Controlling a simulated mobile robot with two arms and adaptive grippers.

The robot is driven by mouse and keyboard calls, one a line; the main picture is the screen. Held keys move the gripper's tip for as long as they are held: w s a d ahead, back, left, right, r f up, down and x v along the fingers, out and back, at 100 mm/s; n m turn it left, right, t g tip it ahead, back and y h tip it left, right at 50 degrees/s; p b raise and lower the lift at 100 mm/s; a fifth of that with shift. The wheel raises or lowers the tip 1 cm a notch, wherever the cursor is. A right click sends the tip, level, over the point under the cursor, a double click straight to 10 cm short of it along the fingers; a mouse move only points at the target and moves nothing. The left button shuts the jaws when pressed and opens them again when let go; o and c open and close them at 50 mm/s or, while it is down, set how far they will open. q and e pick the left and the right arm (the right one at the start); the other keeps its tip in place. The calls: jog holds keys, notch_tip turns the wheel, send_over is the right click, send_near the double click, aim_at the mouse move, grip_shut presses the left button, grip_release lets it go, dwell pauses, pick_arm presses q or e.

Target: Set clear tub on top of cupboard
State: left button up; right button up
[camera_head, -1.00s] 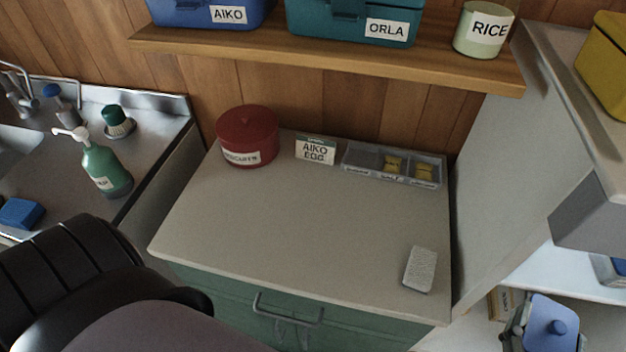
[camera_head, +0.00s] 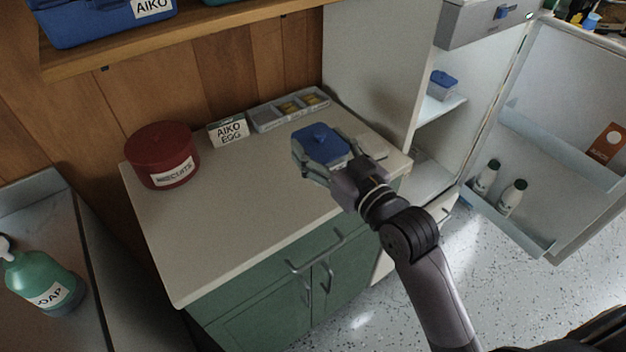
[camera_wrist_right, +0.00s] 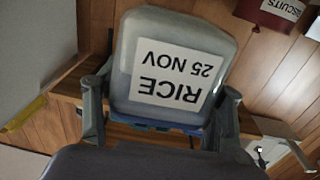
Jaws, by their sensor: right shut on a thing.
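The clear tub (camera_head: 322,162) has a blue lid (camera_head: 320,142) and is lid up over the right part of the cupboard's pale top (camera_head: 240,215). I cannot tell from this view whether its base touches the top. My right gripper (camera_head: 328,170) is shut on the tub, a finger on each side. In the right wrist view the tub (camera_wrist_right: 185,35) fills the space between the fingers (camera_wrist_right: 160,108), and its label reads RICE 25 NOV, upside down in the picture. The cupboard has green doors (camera_head: 265,310). My left gripper is not in view.
On the cupboard top stand a red biscuits tin (camera_head: 160,150), an AIKO EGG card (camera_head: 228,130) and a grey divided tray (camera_head: 290,108). A pale block (camera_head: 372,147) lies just right of the tub. An open fridge (camera_head: 385,60) stands right. The top's front left is clear.

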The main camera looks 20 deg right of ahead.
aim_at(318, 126)
jog(key=shift+n+y, duration=0.4)
jog(key=shift+y, duration=0.1)
jog(key=w+r, duration=0.3)
jog(key=w+r+b, duration=0.1)
jog(key=shift+w+d+r, duration=0.25)
jog(key=shift+w+d, duration=0.1)
jog(key=shift+d, duration=0.05)
notch_tip(318, 126, up, 5)
jog(key=w+d+b, duration=0.1)
jog(key=w, duration=0.2)
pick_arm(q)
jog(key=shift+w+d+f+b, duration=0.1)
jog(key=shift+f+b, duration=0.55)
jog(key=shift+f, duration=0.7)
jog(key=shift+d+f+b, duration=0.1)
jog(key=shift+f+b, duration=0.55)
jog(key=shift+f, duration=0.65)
pick_arm(e)
jog(key=shift+s+d+f, duration=0.1)
jog(key=shift+d+f, duration=0.05)
jog(key=shift+f, duration=4.55)
jog(key=shift+d+f, duration=0.15)
jog(key=shift+f, duration=4.55)
jog(key=shift+f, duration=0.1)
jog(key=o, duration=1.3)
jog(key=shift+o, duration=0.2)
